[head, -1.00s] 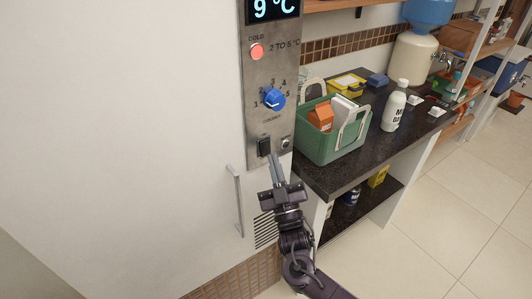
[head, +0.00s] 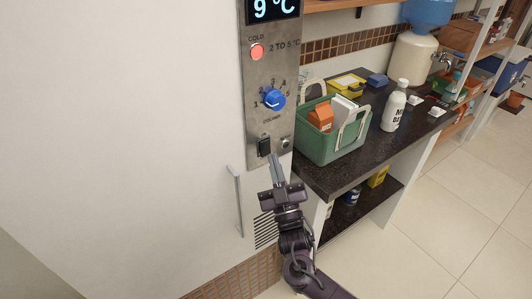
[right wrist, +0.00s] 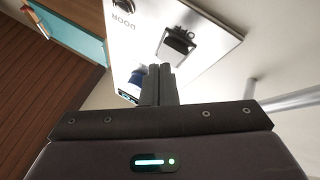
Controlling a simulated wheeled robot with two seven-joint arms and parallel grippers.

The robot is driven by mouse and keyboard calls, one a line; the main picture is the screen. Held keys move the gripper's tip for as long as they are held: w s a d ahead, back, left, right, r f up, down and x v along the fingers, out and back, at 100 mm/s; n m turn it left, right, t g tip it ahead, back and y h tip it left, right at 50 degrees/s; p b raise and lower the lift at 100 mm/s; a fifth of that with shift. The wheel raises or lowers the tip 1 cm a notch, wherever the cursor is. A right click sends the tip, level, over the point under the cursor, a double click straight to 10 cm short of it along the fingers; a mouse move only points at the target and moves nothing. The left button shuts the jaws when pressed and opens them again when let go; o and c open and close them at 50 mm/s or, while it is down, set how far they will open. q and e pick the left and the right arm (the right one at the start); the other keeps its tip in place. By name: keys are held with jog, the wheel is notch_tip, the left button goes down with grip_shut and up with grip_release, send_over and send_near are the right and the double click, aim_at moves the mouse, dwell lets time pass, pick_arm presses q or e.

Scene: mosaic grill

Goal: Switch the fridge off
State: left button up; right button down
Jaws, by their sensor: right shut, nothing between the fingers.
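The fridge's control panel (head: 252,128) is a metal strip with a display (head: 273,9) reading 9 °C. A red lamp (head: 257,52) is lit under the word COLD, and a blue dial (head: 274,99) sits below it. A black rocker switch (head: 264,147) is low on the panel; it also shows in the right wrist view (right wrist: 178,42). My right gripper (head: 274,157) is shut and empty, its fingertips just below and beside the switch. I cannot tell whether they touch the panel. In the right wrist view the fingers (right wrist: 158,70) point toward the panel. My left gripper is not in view.
A round lock or knob (head: 286,144) is right of the switch. A vertical handle (head: 237,201) is on the fridge door to the left. A dark counter (head: 345,176) on the right holds a green basket (head: 322,150) and a white bottle (head: 394,106).

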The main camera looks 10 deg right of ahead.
jog(key=shift+w, duration=0.1)
dwell(0.3)
jog(key=shift+w+a+b, duration=0.15)
jog(key=shift+w+b, duration=0.15)
jog(key=shift+w, duration=0.05)
jog(key=shift+w+a+f, duration=0.1)
jog(key=shift+w, duration=0.2)
dwell(0.7)
jog(key=shift+s, duration=0.1)
jog(key=shift+s+d, duration=0.25)
jog(key=shift+s, duration=0.45)
jog(key=shift+p, duration=0.3)
jog(key=s+p, duration=0.1)
jog(key=s+d, duration=0.1)
jog(key=s, duration=0.1)
jog(key=s+r+p, duration=0.1)
jog(key=shift+s+d+p, duration=0.3)
jog(key=shift+d, duration=0.05)
